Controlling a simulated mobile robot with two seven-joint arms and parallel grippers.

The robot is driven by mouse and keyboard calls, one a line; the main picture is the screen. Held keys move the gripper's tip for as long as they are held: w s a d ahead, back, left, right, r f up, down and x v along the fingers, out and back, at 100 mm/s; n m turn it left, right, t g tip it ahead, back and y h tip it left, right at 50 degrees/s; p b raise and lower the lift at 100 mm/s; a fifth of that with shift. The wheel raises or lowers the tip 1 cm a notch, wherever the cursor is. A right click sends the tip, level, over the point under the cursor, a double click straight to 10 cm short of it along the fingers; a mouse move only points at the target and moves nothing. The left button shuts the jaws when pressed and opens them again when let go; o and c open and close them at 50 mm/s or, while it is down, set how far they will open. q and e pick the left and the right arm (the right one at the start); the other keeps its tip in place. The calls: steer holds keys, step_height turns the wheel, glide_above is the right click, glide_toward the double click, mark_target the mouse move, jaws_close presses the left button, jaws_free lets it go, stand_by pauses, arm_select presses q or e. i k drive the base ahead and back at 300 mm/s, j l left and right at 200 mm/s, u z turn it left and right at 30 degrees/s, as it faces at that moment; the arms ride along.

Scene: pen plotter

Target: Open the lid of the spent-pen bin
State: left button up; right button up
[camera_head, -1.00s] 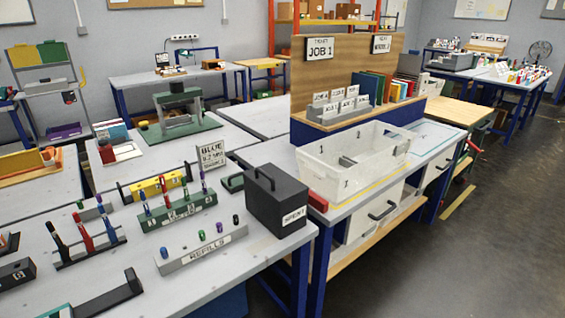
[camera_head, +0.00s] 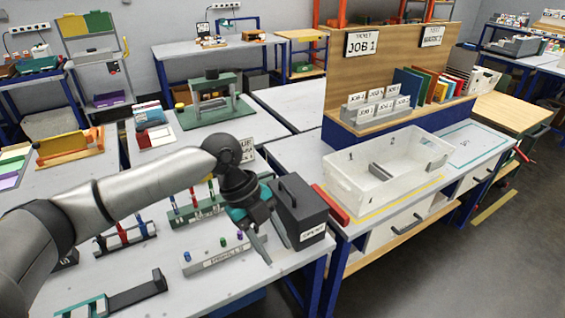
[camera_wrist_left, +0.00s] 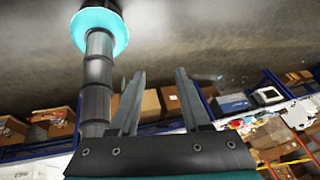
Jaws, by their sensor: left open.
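The spent-pen bin (camera_head: 308,220) is a dark box with a white SPENT label on its front. It stands at the right edge of the near workbench in the head view. Its lid (camera_head: 300,195) is down and carries a black bar handle (camera_head: 289,188). My left gripper (camera_head: 275,250) is open and empty, its fingers pointing down just left of and in front of the bin. My arm and wrist cover part of the bin's left side; contact cannot be told. In the left wrist view the open fingers (camera_wrist_left: 155,90) show no bin between them. My right gripper is not in view.
The grey refills block (camera_head: 215,255) stands left of the gripper. A green pen rack (camera_head: 195,212) is behind it, partly behind my arm. A red object (camera_head: 330,205) and a clear bin (camera_head: 385,170) stand right of the spent-pen bin. Open floor lies at the lower right.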

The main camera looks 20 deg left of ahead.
mark_target(303, 202)
steer(key=i+j, duration=0.4)
steer(key=i, duration=0.15)
steer(key=i+j, duration=0.4)
steer(key=i, duration=0.15)
